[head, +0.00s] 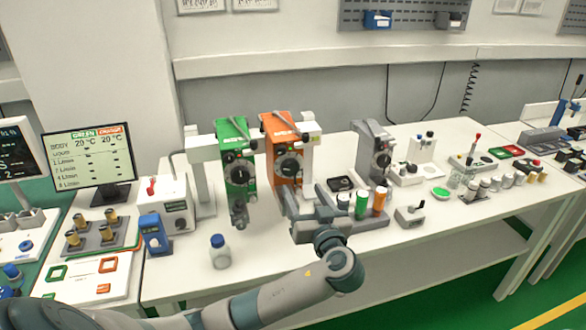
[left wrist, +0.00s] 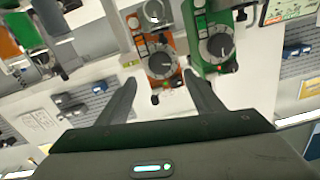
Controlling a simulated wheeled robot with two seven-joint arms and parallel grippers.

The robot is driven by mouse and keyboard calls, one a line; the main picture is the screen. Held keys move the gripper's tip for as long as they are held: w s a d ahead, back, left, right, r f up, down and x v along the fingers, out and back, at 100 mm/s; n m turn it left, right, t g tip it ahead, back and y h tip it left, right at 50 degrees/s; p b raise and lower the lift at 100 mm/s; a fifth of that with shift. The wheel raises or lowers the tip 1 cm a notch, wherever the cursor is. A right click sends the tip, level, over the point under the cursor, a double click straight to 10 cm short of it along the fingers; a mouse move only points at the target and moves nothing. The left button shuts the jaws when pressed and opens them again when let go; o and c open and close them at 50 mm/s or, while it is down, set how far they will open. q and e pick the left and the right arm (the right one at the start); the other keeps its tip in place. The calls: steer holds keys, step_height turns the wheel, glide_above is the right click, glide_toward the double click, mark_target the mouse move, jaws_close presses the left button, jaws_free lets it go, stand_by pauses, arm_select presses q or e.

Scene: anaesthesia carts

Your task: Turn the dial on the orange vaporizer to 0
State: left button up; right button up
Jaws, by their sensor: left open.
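The orange vaporizer (head: 275,125) stands on the white bench, between the green vaporizer (head: 232,130) and a grey one (head: 368,140). Its round black dial (head: 290,166) faces me; its setting is too small to read. In the left wrist view, which is upside down, the orange vaporizer's dial (left wrist: 160,64) lies ahead between my fingers, with the green vaporizer's dial (left wrist: 218,46) to its right. My left gripper (head: 302,196) is open and empty, just in front of and below the orange dial, and seems apart from it. My right gripper is not in view.
A capped bottle (head: 220,252) stands near the bench's front edge, left of my arm. Green and orange bottles (head: 370,203) stand close right of my gripper. A monitor (head: 88,155) stands at the left. The bench front at right is mostly clear.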

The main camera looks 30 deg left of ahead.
mark_target(291, 170)
arm_select(q)
steer(key=p+x, duration=0.3)
steer(key=x, duration=0.5)
steer(key=shift+w+a+r, duration=0.15)
steer(key=shift+a, duration=0.05)
steer(key=shift+w+a, duration=0.45)
steer(key=shift+a, duration=0.05)
steer(key=shift+f, duration=0.2)
steer(key=c, duration=1.1)
